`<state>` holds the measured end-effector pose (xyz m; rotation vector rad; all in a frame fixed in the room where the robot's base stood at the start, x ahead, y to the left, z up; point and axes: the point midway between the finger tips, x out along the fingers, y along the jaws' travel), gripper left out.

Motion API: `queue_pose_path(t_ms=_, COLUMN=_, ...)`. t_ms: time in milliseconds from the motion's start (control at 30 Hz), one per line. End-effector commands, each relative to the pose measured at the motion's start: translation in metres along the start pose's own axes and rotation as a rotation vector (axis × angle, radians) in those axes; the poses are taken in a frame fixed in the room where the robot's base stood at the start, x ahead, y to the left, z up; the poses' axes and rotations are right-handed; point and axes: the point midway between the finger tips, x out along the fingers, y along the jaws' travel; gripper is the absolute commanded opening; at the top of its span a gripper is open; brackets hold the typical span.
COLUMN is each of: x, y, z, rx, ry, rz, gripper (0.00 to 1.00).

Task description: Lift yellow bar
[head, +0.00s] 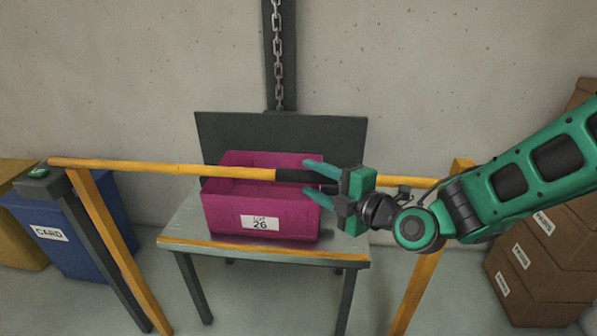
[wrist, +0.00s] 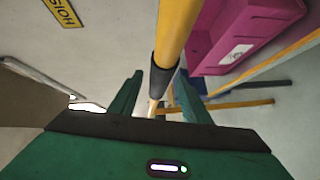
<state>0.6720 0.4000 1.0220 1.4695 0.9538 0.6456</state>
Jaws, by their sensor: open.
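The yellow bar (head: 160,168) runs level across the front of the table, from the left post past my gripper to the right post. A black sleeve (head: 290,176) covers its middle part. My gripper (head: 308,177) is open, with its two green fingers above and below the sleeve in the head view. In the wrist view the bar (wrist: 178,28) and its sleeve (wrist: 163,75) run between the open fingers (wrist: 160,88), with no clear contact. My gripper hides part of the bar right of the sleeve.
A magenta bin (head: 225,213) labelled 26 stands on a grey table (head: 185,228) behind the bar. Yellow legs (head: 112,240) stand at either side. A blue card bin (head: 75,245) is at left; brown boxes (head: 530,270) are stacked at right.

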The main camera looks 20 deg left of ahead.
Motion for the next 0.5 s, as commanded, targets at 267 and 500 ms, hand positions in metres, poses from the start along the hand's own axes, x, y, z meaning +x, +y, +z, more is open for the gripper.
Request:
queue_pose_path(t_ms=267, x=0.045, y=0.0, z=0.0, rx=0.0, ry=0.0, rz=0.0, gripper=0.43)
queue_pose_path(t_ms=500, x=0.061, y=0.0, z=0.001, rx=0.001, ry=-0.001, rz=0.0, gripper=0.43)
